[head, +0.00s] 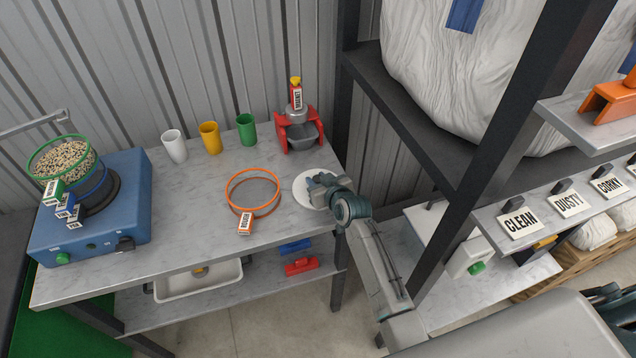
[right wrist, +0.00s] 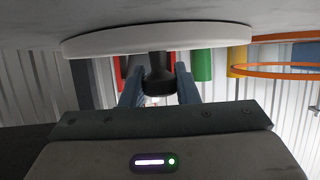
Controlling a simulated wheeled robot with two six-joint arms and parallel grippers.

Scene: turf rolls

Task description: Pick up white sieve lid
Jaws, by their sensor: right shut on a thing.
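The white sieve lid (head: 301,197) is a round white disc near the right end of the grey table, partly hidden by my right gripper (head: 322,183). In the right wrist view the picture is upside down, and the lid (right wrist: 100,42) shows edge-on with a dark knob (right wrist: 158,75) at its middle. My right gripper (right wrist: 159,88) has its two blue fingers on either side of this knob and is shut on it. The lid is at or very close to the tabletop; I cannot tell if they touch. My left gripper is not in view.
An orange-rimmed sieve (head: 253,193) lies left of the lid. A red stand (head: 299,137), green (head: 246,130), yellow (head: 210,138) and white (head: 174,147) cups stand behind. A blue machine (head: 120,205) bears a grain-filled green sieve (head: 62,160). A dark shelf post (head: 510,110) rises right.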

